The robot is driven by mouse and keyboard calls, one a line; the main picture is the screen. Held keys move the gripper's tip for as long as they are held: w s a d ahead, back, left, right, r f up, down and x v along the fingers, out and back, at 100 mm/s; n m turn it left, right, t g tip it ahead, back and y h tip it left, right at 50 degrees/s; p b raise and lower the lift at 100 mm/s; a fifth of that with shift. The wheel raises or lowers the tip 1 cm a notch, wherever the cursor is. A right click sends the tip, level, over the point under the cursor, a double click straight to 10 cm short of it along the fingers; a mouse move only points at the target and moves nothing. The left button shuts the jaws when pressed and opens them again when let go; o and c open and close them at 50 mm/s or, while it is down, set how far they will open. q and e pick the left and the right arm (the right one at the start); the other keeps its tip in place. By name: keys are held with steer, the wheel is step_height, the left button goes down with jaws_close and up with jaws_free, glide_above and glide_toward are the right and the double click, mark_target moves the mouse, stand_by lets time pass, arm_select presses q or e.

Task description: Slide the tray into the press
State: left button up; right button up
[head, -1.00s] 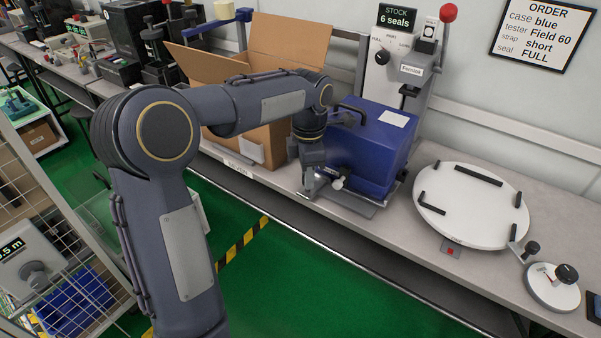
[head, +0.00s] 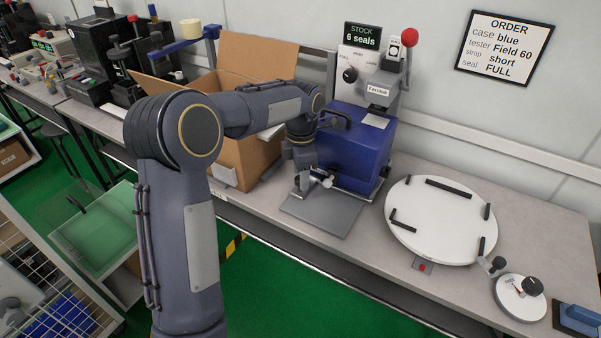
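The blue case (head: 352,150) with a black top handle and a pale label stands upright at the press (head: 368,68), which has a red-knobbed lever and a dial. The tray under the case is mostly hidden by the case and my gripper; a bright metal part shows low at its front. A bare grey plate (head: 325,212) lies in front of the case. My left gripper (head: 313,181) is low at the case's front left corner, at that metal part. Its fingers are too small to tell whether they are closed on it. My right gripper is out of view.
An open cardboard box (head: 245,160) stands close left of the case, beside my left forearm. A round white turntable (head: 440,220) with black stops is to the right, then a small dial disc (head: 521,297) and a blue block (head: 580,318).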

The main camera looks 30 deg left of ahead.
arm_select(q)
step_height(320, 180, up, 8)
steer(key=shift+f+p, duration=0.25)
steer(key=shift+p, duration=0.5)
steer(key=shift+r, duration=0.15)
